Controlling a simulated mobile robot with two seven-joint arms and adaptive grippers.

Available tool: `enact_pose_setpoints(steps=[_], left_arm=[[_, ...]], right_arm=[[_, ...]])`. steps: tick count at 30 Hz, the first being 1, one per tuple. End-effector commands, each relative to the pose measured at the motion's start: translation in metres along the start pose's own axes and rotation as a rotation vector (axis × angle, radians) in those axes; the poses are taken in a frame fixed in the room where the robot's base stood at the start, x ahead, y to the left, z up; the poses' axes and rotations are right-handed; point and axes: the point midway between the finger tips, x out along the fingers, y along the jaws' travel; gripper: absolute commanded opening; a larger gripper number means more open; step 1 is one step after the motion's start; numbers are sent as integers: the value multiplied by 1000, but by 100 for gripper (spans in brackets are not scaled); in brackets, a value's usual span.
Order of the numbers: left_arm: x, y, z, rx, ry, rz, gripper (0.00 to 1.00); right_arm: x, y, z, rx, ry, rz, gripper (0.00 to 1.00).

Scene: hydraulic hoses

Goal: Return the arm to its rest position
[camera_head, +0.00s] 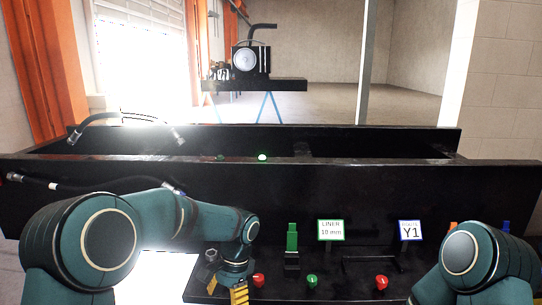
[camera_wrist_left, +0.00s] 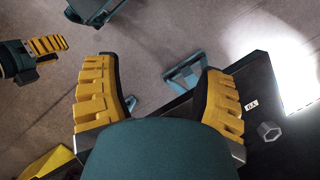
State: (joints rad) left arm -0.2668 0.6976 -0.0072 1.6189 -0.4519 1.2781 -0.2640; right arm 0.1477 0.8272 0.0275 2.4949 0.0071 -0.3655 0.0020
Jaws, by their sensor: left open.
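My left arm comes in from the left in the head view, bent over the front of the black bench. Its left gripper (camera_head: 240,292) points down at the bottom edge, only partly in view. In the left wrist view the left gripper (camera_wrist_left: 160,70) has its two yellow ribbed fingers wide apart, with nothing between them but the view of the floor. My right arm (camera_head: 470,260) shows at the bottom right; its gripper is outside the head view. A yellow ribbed finger (camera_wrist_left: 47,45) at the left of the wrist view looks like part of my right gripper.
Two black hoses (camera_head: 115,117) (camera_head: 75,187) lie at the bench's left. The front panel carries red and green buttons (camera_head: 312,281), a green block (camera_head: 292,238) and signs reading LINER 10 mm (camera_head: 331,230) and Y1 (camera_head: 410,230). A machine (camera_head: 250,60) stands on a far stand.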

Motion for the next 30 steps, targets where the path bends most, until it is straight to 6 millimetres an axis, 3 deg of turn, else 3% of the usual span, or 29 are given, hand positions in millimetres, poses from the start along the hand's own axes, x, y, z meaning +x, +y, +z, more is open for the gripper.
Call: enact_pose_setpoints(steps=[1, 10, 18, 24, 30], left_arm=[[25, 3, -5, -13, 26, 27, 71], [157, 44, -27, -198, 253, 218, 71], [258, 86, -18, -539, 454, 363, 71], [300, 104, 5, -783, 546, 390, 71], [314, 109, 19, -896, 586, 383, 71]], right_arm=[[6, 2, 1, 0, 0, 0, 47], [28, 10, 5, -2, -5, 3, 47], [50, 17, 10, -3, -12, 6, 47], [62, 21, 13, -4, -15, 8, 47], [66, 22, 14, -5, -16, 8, 47]])
